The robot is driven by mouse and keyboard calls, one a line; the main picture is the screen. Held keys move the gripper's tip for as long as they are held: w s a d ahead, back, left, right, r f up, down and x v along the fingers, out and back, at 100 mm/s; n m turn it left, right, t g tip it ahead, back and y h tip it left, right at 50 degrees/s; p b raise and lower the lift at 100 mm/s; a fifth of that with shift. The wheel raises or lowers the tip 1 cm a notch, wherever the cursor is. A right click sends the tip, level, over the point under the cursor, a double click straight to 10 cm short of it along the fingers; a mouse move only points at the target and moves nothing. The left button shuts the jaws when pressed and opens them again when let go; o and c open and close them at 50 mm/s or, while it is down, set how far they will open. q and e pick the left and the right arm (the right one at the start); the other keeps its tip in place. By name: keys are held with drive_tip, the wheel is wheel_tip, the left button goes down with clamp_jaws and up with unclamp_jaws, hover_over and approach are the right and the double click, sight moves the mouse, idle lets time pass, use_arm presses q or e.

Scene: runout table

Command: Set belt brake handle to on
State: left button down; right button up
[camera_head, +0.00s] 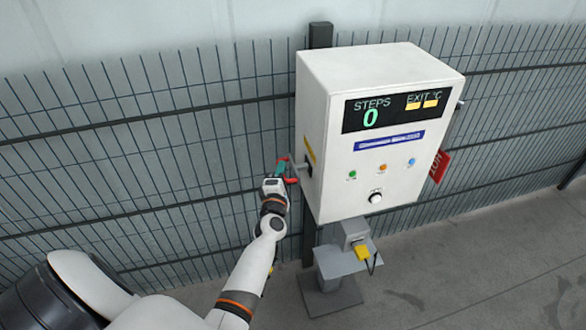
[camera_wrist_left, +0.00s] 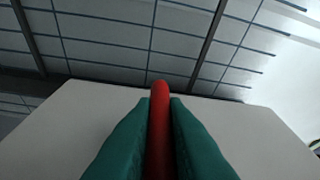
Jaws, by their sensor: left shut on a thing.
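The belt brake handle is a red grip on a grey lever on the left side of the white control box (camera_head: 330,130) in the head view. My left gripper (camera_head: 284,172) is at that side of the box, shut on the handle. In the left wrist view the red belt brake handle (camera_wrist_left: 159,128) stands between the two green fingers, which touch it on both sides. Much of the handle is hidden by the gripper in the head view. Its on and off marks cannot be read. My right gripper is not in view.
The box's front has a display (camera_head: 397,102) reading STEPS 0, small coloured buttons and a round knob (camera_head: 375,197). A red tag (camera_head: 439,166) hangs at its right. A grey stand (camera_head: 330,285) is below. A mesh fence (camera_head: 150,150) runs close behind. The floor at right is clear.

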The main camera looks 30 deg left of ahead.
use_arm(q)
drive_tip(key=shift+s+a, duration=0.6)
drive_tip(key=shift+s, duration=0.05)
drive_tip(key=c, duration=1.9)
unclamp_jaws()
drive_tip(key=shift+f, duration=0.1)
drive_tip(key=o, duration=0.4)
drive_tip(key=shift+s+a, duration=0.1)
drive_tip(key=shift+s, duration=0.05)
drive_tip(key=shift+o, duration=0.2)
drive_tip(key=r+p+v, duration=0.1)
drive_tip(key=v, duration=1.1)
drive_tip(key=shift+f, duration=0.4)
